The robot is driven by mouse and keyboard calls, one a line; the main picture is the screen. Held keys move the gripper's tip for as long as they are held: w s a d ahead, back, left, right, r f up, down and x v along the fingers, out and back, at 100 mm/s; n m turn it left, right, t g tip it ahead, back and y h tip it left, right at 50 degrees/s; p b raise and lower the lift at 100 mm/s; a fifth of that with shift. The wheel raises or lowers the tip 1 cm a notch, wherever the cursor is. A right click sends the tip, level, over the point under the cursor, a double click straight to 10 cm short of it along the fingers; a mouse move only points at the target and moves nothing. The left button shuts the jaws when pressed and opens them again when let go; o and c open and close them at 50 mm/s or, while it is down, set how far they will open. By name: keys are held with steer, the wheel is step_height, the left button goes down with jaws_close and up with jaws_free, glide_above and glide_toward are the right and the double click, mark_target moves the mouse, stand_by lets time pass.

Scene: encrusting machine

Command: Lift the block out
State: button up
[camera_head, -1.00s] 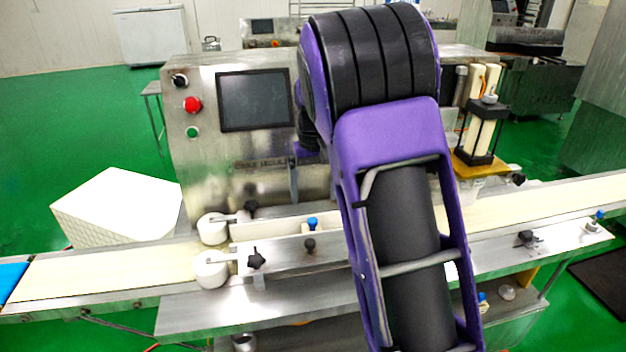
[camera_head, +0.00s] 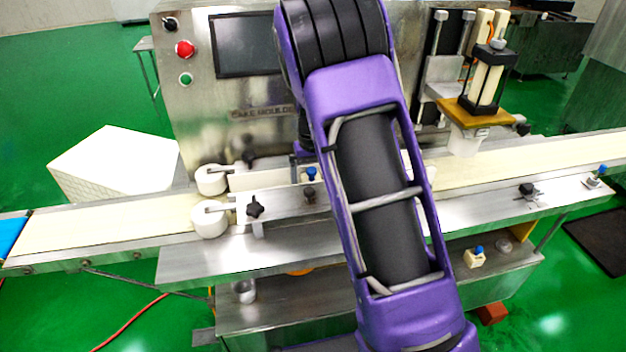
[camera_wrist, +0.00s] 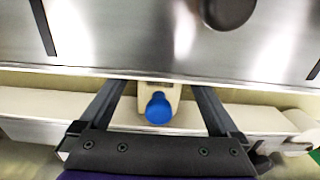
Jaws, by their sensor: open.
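A cream block with a round blue knob (camera_wrist: 158,108) sits at the belt's guide rail, and in the wrist view it lies between my two fingers. My gripper (camera_wrist: 160,86) is open, with one dark finger on each side of the block and a gap visible on both sides. The block's lower part is hidden. In the head view a blue knob (camera_head: 311,173) shows just left of my purple arm, between the rails. My gripper is mostly hidden behind the arm there.
The steel machine body with a dark screen (camera_head: 243,45) stands behind the belt (camera_head: 110,222). White rollers (camera_head: 210,218) and a black star knob (camera_head: 254,207) are left of the block. Another cream block with a blue knob (camera_head: 475,257) is on the lower shelf.

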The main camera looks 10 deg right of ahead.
jaws_close()
steer(key=shift+r+p, duration=3.25)
steer(key=shift+r, duration=1.3)
